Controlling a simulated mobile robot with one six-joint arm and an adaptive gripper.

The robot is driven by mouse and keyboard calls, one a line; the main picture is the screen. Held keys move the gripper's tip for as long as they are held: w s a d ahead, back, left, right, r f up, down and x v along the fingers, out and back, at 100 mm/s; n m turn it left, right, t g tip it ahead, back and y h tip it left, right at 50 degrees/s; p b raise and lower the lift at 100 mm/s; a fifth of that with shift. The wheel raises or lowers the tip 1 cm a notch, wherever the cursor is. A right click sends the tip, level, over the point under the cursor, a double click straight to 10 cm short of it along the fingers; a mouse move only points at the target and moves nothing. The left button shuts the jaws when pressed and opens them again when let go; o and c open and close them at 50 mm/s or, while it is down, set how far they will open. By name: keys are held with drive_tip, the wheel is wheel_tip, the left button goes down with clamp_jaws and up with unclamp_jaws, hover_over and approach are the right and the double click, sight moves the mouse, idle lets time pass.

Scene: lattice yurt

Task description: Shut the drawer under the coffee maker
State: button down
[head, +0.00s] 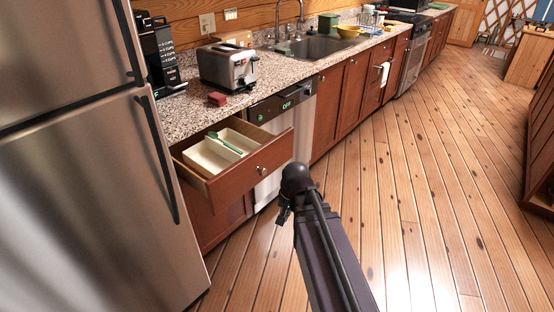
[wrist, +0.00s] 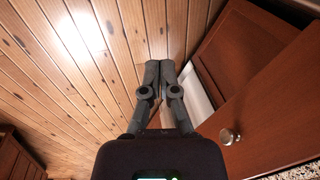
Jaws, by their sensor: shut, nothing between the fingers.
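The drawer (head: 236,176) stands pulled out from the counter, under the coffee maker (head: 157,50), which is black and partly hidden by the fridge. The drawer has a reddish-brown wooden front with a round metal knob. A white tray (head: 208,157) with a green utensil (head: 225,143) lies inside it. In the wrist view the drawer front (wrist: 275,120) and its knob (wrist: 228,136) are at the right. My gripper (wrist: 160,64) is shut and empty, to the left of the drawer front and apart from the knob. In the head view my gripper (head: 284,212) is low in front of the drawer, mostly hidden by my arm.
A steel fridge (head: 90,190) stands close at the left of the drawer. A dishwasher (head: 272,178) is just to its right. A toaster (head: 228,66) and a small red block (head: 217,99) are on the counter. The plank floor (head: 400,200) is clear at the right.

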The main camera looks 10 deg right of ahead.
drive_tip(key=w+d+r+m+t+y+p, duration=0.1)
drive_tip(key=w+d+r+m+t, duration=0.2)
drive_tip(key=w+m, duration=0.6)
drive_tip(key=w+d+r+m+t+y+p, duration=0.1)
drive_tip(key=w+d+r+m, duration=0.4)
drive_tip(key=m, duration=0.9)
drive_tip(key=w+d+t+y, duration=0.1)
drive_tip(key=w+d+t, duration=0.1)
drive_tip(key=w, duration=0.2)
drive_tip(key=shift+w+d+y, duration=0.3)
drive_tip(key=shift+w+d, duration=0.05)
drive_tip(key=shift+w+f, duration=0.1)
drive_tip(key=shift+f, duration=0.05)
drive_tip(key=b, duration=0.7)
approach(272, 162)
drive_tip(key=shift+x, duration=3.2)
